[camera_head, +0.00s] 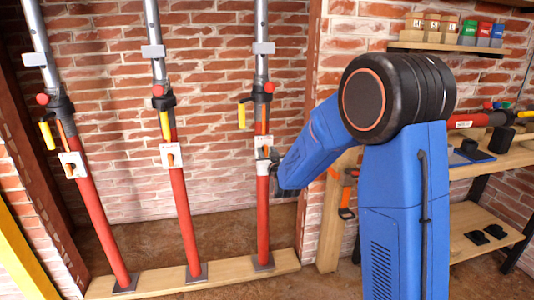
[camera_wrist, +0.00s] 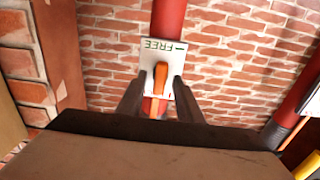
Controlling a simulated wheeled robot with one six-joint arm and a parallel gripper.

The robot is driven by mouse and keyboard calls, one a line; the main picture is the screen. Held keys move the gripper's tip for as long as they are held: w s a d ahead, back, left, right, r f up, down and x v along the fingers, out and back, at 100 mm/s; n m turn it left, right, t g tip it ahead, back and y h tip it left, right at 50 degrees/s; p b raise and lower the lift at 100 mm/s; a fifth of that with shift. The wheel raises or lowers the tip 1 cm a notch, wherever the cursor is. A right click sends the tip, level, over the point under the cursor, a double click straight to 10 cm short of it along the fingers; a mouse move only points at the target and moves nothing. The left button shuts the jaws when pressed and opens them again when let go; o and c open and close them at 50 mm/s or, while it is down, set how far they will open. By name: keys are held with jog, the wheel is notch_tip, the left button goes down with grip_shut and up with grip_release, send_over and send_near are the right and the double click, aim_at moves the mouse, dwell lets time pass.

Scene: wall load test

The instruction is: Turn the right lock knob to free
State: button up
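The right red prop (camera_head: 263,215) stands upright, with a white plate (camera_head: 263,142) near its upper end. In the wrist view the plate (camera_wrist: 171,60) shows the word FREE upside down beside a small green mark. The right lock knob (camera_wrist: 161,76) is orange and elongated, and lies roughly along the tube. My gripper (camera_wrist: 158,82) is open, one dark finger on each side of the knob, with visible gaps; I cannot tell whether either touches it. In the head view my gripper (camera_head: 274,160) is at the right prop, close under the plate, its fingers mostly hidden.
The middle prop (camera_head: 188,225) and left prop (camera_head: 101,225) stand on the same wooden sill (camera_head: 225,272), each with its own plate and orange knob. Yellow handles hang beside the collars. A wooden post and a workbench (camera_head: 495,160) are to the right.

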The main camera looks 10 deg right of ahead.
grip_shut()
jog(key=shift+m, duration=0.4)
jog(key=m, duration=0.3)
jog(key=shift+d+m, duration=0.1)
jog(key=shift+m, duration=0.2)
jog(key=m, duration=0.4)
jog(key=shift+d+f+m, duration=0.1)
jog(key=shift+m, duration=0.2)
jog(key=shift+d+f+m, duration=0.1)
jog(key=shift+m, duration=2.15)
jog(key=shift+f+m, duration=0.1)
jog(key=shift+m, duration=2.15)
